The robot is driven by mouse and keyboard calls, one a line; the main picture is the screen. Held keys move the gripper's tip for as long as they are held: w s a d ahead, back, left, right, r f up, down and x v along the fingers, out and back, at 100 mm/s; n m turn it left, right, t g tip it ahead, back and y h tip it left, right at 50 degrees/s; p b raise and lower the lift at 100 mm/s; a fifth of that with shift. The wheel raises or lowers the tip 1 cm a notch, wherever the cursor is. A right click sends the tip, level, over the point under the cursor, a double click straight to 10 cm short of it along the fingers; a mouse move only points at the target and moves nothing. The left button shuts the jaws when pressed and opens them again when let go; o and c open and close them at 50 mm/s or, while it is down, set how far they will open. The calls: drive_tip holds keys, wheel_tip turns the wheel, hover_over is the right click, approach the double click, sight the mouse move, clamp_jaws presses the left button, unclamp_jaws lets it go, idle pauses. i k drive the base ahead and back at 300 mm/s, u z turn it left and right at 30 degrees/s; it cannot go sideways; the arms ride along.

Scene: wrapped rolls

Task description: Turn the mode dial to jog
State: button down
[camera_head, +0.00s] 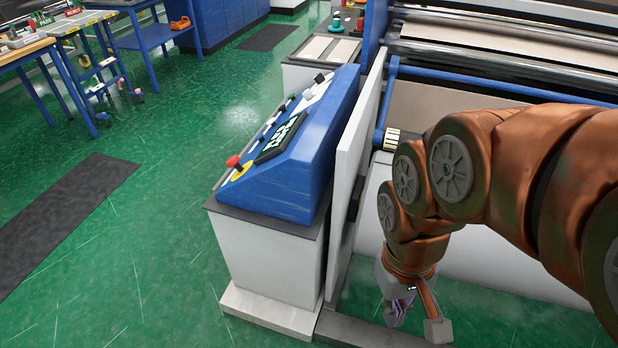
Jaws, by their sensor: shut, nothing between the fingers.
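A blue sloped control console (300,160) stands on a white cabinet (270,258) in the middle of the head view. Its face is turned left and seen at a steep angle. A black knob (319,78) stands up near its far end, and small dark controls lie along the face. I cannot tell which one is the mode dial or read its setting. A red button (233,161) on a yellow base is at the near end. My gripper (418,319) points down, low to the right of the console, apart from it, shut and empty.
An upright white panel (352,165) stands between the console and my arm. A machine with long rollers (500,55) fills the back right. Green floor (165,225) left of the console is open, with a dark mat (65,215). Blue-legged tables (50,75) stand far left.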

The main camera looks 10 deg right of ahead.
sight(308, 95)
drive_tip(key=z, duration=0.1)
drive_tip(key=k, duration=0.45)
drive_tip(key=u, duration=1.35)
drive_tip(key=i, duration=0.7)
drive_tip(key=u, duration=0.55)
drive_tip(key=i, duration=0.8)
drive_tip(key=z, duration=0.9)
drive_tip(key=i, duration=0.55)
drive_tip(key=z, duration=0.55)
